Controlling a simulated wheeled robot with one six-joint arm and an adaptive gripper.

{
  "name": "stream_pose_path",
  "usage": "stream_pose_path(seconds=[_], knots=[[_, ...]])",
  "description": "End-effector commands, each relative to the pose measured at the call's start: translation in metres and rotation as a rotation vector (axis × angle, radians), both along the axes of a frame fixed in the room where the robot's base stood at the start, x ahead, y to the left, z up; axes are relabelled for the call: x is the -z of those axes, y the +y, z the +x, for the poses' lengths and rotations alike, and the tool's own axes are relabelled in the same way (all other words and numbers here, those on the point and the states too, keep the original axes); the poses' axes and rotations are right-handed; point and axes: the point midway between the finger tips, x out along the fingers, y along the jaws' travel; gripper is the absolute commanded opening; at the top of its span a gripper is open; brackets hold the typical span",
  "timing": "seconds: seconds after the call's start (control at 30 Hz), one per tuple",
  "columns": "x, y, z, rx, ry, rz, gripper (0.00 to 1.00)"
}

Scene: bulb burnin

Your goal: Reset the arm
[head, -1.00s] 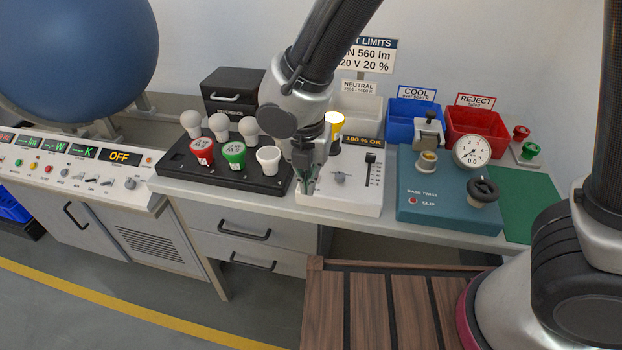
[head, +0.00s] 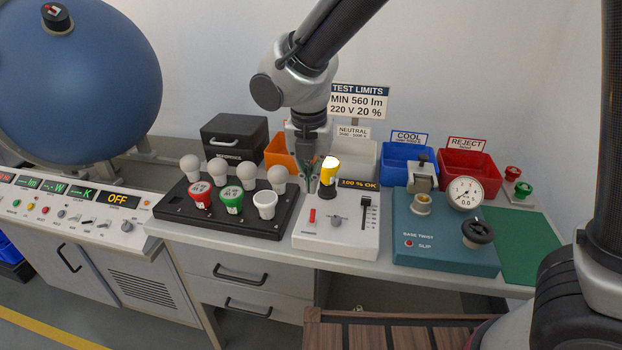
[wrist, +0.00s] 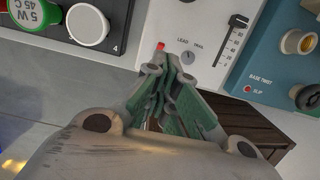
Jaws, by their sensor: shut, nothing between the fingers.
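My gripper (head: 307,182) is shut and empty in the head view. It hangs fingers down above the bench, between the black bulb rack (head: 180,207) and the lit bulb on the white tester (head: 335,244). In the wrist view my closed gripper fingers (wrist: 170,85) show with green pads, with the tester's front panel (wrist: 200,20) beyond them. The lit bulb (head: 329,166) glows yellow-white in its yellow and black holder, close to the right of my gripper.
The rack holds several bulbs and cups. A teal twist device (head: 445,242) with a gauge stands right of the tester. Orange, white, blue (head: 405,160) and red (head: 468,172) bins stand behind. A large blue sphere (head: 80,90) is at left. The front bench edge is clear.

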Motion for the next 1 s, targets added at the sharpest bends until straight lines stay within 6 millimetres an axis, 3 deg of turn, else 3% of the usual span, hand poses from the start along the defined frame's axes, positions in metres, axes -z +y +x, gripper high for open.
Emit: stream_pose_path(seconds=[0.17, 0.27, 0.37, 0.43, 0.57, 0.8, 0.9, 1.0], knots=[[0.0, -0.001, -0.001, 0.128, -0.001, 0.012, 0.0], [0.003, -0.009, -0.007, 0.356, 0.01, 0.015, 0.0], [0.011, -0.029, -0.022, 0.654, 0.025, -0.006, 0.0], [0.004, -0.049, -0.032, 0.883, 0.024, 0.001, 0.0], [-0.024, -0.113, -0.038, 1.398, 0.014, 0.049, 0.0], [-0.08, -0.259, -0.067, 2.322, 0.021, 0.249, 0.0], [-0.096, -0.311, -0.09, 2.582, 0.031, 0.371, 0.0], [-0.109, -0.35, -0.111, 2.725, 0.022, 0.511, 0.0]])
